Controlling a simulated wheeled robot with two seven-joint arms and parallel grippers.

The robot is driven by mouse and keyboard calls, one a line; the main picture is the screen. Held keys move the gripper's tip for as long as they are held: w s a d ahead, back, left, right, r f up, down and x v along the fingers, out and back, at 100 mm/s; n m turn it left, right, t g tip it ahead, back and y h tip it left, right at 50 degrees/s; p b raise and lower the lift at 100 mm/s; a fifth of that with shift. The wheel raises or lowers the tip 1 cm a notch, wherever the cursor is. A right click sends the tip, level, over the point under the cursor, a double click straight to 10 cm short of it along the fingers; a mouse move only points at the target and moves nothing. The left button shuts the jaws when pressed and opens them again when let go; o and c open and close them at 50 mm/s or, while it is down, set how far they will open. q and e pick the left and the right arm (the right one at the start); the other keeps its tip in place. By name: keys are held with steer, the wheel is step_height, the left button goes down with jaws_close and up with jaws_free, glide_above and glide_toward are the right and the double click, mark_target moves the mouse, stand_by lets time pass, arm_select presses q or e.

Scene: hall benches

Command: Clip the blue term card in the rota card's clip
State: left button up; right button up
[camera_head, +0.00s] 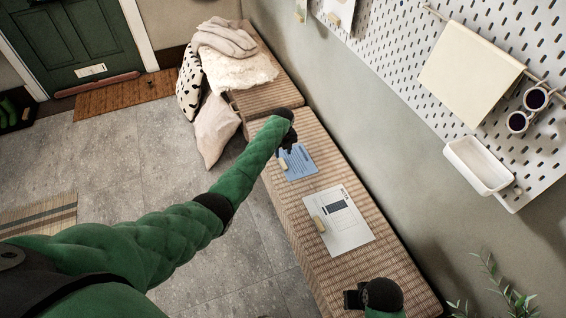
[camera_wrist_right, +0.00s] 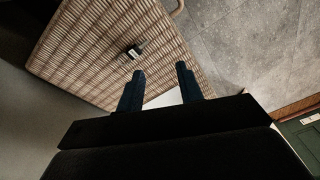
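The blue term card (camera_head: 298,164) lies on the woven bench, with a small tan block (camera_head: 283,164) at its left edge. The white rota card (camera_head: 345,230) lies nearer on the same bench, and its tan clip (camera_head: 319,223) sits at its left edge. My left gripper (camera_head: 289,147) is at the far edge of the blue card; its fingers are small and dark, so I cannot tell whether they touch or hold it. My right gripper (camera_head: 352,299) is over the near end of the bench. In the right wrist view its fingers (camera_wrist_right: 160,70) are apart and empty.
A small dark item (camera_wrist_right: 135,50) lies on the weave in the right wrist view. A pegboard (camera_head: 400,50) with a white tray (camera_head: 478,167) hangs on the right wall.

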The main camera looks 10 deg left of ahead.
mark_target(283, 163)
arm_select(q)
steer(key=shift+f+b, duration=1.45)
steer(key=shift+f, duration=0.2)
arm_select(e)
steer(key=shift+s+r, duration=0.6)
steer(key=shift+r, duration=2.25)
arm_select(q)
steer(key=shift+f+b, duration=1.1)
steer(key=shift+f, duration=0.8)
arm_select(e)
steer(key=shift+n+t+y, duration=0.3)
steer(key=shift+t+y, duration=0.3)
steer(key=shift+t, duration=0.1)
steer(key=shift+w+a+f, duration=0.25)
steer(key=shift+a+f, duration=0.3)
steer(key=shift+a, duration=0.1)
steer(key=shift+w+a+f, duration=0.2)
steer(key=shift+a+f, duration=0.4)
steer(key=shift+a, duration=0.1)
steer(key=shift+w+a+f, duration=0.25)
steer(key=shift+a+f, duration=0.3)
steer(key=shift+a, duration=0.1)
